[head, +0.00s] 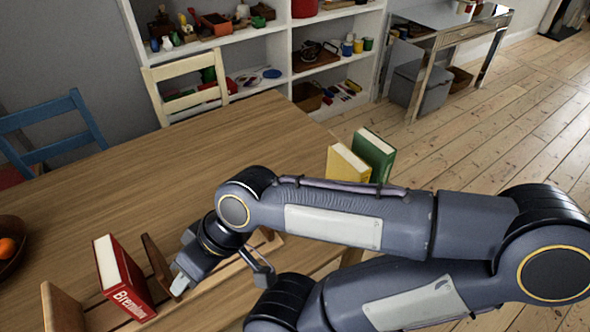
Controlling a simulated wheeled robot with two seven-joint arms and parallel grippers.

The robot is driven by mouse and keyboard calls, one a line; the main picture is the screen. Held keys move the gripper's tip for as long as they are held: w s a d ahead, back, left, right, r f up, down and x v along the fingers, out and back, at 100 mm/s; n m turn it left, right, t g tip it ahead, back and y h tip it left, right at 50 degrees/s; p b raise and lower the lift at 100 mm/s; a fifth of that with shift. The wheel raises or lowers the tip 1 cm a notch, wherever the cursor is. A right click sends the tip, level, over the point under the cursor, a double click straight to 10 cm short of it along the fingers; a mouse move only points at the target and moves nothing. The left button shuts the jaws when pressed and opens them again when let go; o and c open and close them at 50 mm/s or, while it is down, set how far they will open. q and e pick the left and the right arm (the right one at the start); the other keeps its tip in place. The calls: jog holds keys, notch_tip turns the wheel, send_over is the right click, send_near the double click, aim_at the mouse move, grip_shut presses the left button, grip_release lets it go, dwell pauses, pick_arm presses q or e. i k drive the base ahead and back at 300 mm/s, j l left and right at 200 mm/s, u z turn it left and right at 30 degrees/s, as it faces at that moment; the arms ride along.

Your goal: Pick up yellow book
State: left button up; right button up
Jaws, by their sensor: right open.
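The yellow book (347,165) stands upright beside a green book (374,153) near the table's right edge. My right arm hides its lower part, so I cannot see what it rests on. My right gripper (222,279) is open and empty, low over the wooden rack, to the left of and nearer than the yellow book. It is clearly apart from that book. My left gripper is not in view.
A red book (123,278) stands in the wooden rack (64,308), left of my right gripper. A bowl with orange fruit (8,247) is at the left edge. The middle of the wooden table (215,150) is clear. Chairs and shelves stand behind it.

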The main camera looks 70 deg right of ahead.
aim_at(343, 164)
jog(key=k+l+z, duration=0.15)
jog(key=z, duration=2.5)
jog(key=l+u, duration=0.3)
jog(key=l, duration=0.3)
jog(key=k+l+u, duration=0.1)
jog(key=l+u, duration=0.2)
jog(key=l, duration=0.3)
jog(key=k+l+u, duration=0.1)
jog(key=l+u, duration=0.2)
jog(key=l, duration=0.25)
jog(key=i+j, duration=0.15)
jog(key=i, duration=0.3)
